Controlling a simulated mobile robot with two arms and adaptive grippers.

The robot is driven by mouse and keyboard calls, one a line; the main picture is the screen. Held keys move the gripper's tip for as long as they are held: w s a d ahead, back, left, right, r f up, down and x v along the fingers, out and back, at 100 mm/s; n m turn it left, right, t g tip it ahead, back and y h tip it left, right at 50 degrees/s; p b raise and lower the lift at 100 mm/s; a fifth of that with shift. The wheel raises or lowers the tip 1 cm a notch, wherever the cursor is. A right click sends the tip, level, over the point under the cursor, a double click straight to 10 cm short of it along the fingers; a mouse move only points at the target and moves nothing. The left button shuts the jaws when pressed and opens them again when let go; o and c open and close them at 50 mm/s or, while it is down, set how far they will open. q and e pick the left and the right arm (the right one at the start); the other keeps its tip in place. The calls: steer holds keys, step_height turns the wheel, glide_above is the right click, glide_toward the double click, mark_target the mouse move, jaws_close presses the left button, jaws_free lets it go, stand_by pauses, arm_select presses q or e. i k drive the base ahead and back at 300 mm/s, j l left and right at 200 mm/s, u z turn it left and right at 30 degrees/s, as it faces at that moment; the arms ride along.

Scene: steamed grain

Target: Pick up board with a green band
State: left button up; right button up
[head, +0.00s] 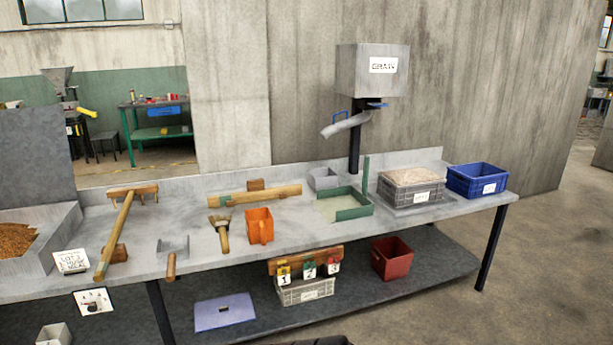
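The long pale wooden board (265,194) lies on the grey metal bench (190,240), towards the back and left of centre. A green band (225,200) shows near its left end. A small wooden block sits right behind the board. The board looks free, with nothing resting on it. Neither of my grippers shows in the head view.
In front of the board are a brush (222,232) and an orange scoop (260,226). A wooden rake (118,230) lies left. A green-edged tray (347,205), a grain-filled grey crate (410,191) and a blue crate (478,180) stand right.

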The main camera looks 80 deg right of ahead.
mark_target(255, 190)
steer(key=z, duration=3.65)
